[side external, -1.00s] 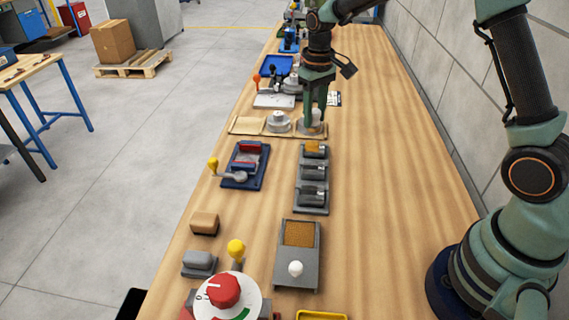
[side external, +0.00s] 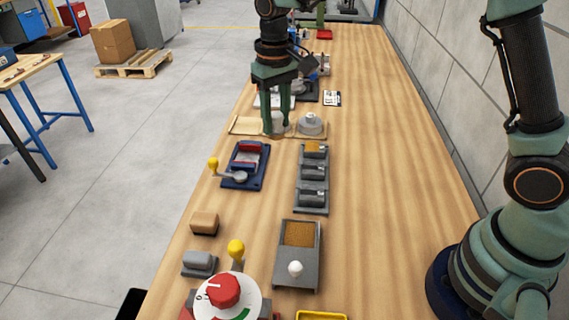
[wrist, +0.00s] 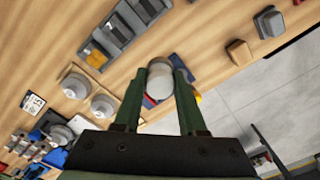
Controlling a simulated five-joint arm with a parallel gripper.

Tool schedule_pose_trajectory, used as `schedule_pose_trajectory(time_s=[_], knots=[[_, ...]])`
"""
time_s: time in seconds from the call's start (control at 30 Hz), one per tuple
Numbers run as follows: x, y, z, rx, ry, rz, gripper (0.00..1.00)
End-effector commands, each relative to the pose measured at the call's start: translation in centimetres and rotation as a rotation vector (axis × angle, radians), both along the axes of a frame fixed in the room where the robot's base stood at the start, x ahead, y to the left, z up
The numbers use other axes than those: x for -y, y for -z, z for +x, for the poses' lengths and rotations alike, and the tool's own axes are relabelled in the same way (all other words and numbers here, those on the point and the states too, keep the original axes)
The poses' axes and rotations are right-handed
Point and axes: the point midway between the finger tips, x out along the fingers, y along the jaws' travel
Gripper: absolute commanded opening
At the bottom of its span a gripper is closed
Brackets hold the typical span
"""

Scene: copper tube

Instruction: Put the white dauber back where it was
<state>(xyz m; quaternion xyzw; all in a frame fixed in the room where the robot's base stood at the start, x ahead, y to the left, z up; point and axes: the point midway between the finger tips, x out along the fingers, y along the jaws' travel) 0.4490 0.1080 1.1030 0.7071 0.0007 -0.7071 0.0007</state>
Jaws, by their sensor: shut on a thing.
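My gripper (side external: 278,130) is shut on the white dauber (side external: 277,121), which stands upright between the fingers. In the wrist view, the dauber's pale round end (wrist: 160,71) shows between the fingertips. In the side view they are in front of the left and middle part of a row of light wooden trays (side external: 243,126). A round grey pot with a pale knob (side external: 310,123) sits at the right end of the row. The wrist view shows two round pots there (wrist: 73,86) (wrist: 103,105). My gripper hides the middle one in the side view.
A blue fixture with a yellow-knobbed lever (side external: 245,165) is nearer, below the trays. A grey three-part rack (side external: 312,180) stands to its right. Clutter, including a small printed card (side external: 332,98), lies behind. The bench's right side is clear.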

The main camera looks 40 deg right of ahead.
Motion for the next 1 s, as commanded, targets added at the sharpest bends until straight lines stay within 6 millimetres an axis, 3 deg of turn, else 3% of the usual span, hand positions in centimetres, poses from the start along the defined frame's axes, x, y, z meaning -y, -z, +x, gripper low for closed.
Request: schedule_pose_trajectory(time_s=[0.03,0.2,0.3,0.47,0.57,1.0], knots=[[-2.4,-0.9,-0.8,0.003,-0.011,0.001,0.00],[-7.6,-3.1,-3.5,0.002,-0.007,0.001,0.00],[-9.5,-3.9,-4.7,0.001,-0.004,0.001,0.00],[-10.7,-4.0,-5.7,-0.002,0.001,-0.001,0.00],[-10.8,-2.5,-5.8,-0.006,0.003,-0.003,0.00],[-10.7,8.1,-5.8,-0.007,0.002,-0.004,0.00]])
